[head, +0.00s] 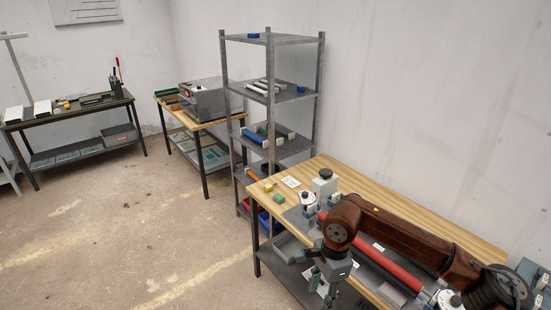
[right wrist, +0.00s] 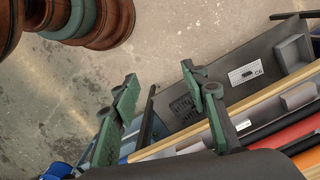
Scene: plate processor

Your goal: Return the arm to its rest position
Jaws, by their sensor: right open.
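My right arm, brown, comes in from the right in the head view and lies over the wooden workbench (head: 455,232). It bends down at its left end. My right gripper (head: 328,288) hangs at the bench's front side and is partly cut off by the lower edge of the picture. In the right wrist view my right gripper (right wrist: 160,80) has its two green fingers spread apart with nothing between them. My left gripper is not in view.
A machine with a red roller (head: 392,262) stands on the workbench, close under my arm. In the wrist view a dark lower shelf (right wrist: 215,98) and the bench edge lie near the fingers. A grey shelving rack (head: 272,39) stands behind. The floor (head: 150,215) to the left is clear.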

